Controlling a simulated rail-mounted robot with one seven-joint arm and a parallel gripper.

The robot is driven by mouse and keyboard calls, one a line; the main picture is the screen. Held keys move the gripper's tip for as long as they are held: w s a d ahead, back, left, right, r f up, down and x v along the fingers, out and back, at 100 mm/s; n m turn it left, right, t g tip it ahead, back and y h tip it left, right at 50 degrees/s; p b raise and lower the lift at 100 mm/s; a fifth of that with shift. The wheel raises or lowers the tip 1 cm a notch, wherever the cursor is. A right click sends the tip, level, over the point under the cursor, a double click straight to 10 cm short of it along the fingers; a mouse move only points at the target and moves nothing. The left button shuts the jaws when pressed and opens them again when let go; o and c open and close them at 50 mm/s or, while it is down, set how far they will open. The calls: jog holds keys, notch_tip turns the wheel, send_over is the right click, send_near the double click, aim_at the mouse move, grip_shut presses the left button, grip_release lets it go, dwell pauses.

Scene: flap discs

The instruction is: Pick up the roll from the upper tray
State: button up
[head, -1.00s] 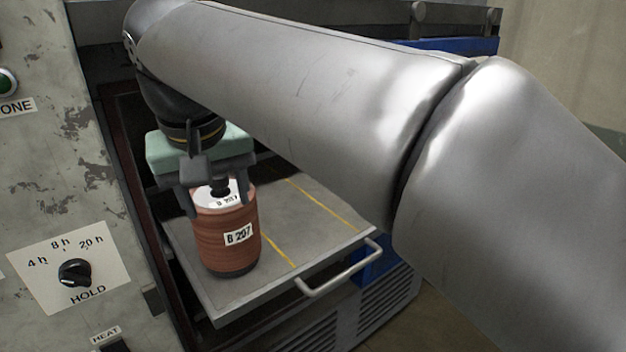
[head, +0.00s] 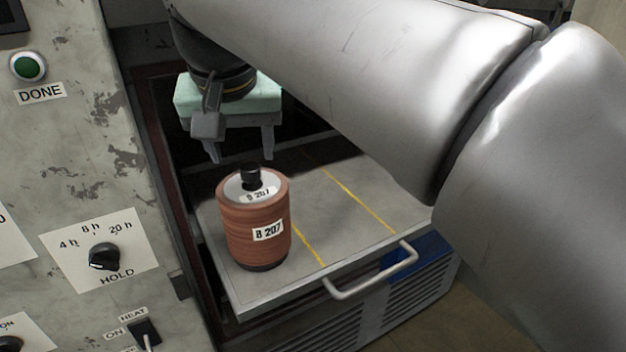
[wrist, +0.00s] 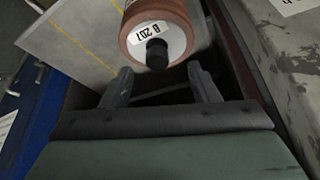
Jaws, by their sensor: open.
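The roll (head: 254,222) is a reddish-brown cylinder labelled B 207, with a pale top and a black knob. It stands upright on the grey pulled-out tray (head: 350,222), in the left lane beside a yellow line. My gripper (head: 242,158) is open and empty, above and behind the roll in the head view. In the wrist view the roll (wrist: 158,30) is beyond the fingertips of my gripper (wrist: 160,78), its black knob facing the camera. The fingers appear clear of the roll.
The tray has a front handle (head: 372,274) and free room right of the roll. A scuffed control panel (head: 75,160) with a HOLD dial (head: 104,257) and a green DONE button (head: 28,67) stands close on the left. A vented housing (head: 400,295) is below.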

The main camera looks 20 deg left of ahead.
aim_at(250, 168)
jog(key=shift+w+p+x, duration=0.1)
jog(key=shift+p+x, duration=0.1)
jog(key=shift+x, duration=1.4)
jog(key=shift+w+p+x, duration=0.15)
jog(key=shift+p+x, duration=0.05)
jog(key=shift+x, duration=1.35)
jog(key=shift+d, duration=0.1)
grip_shut()
jog(key=shift+r, duration=0.25)
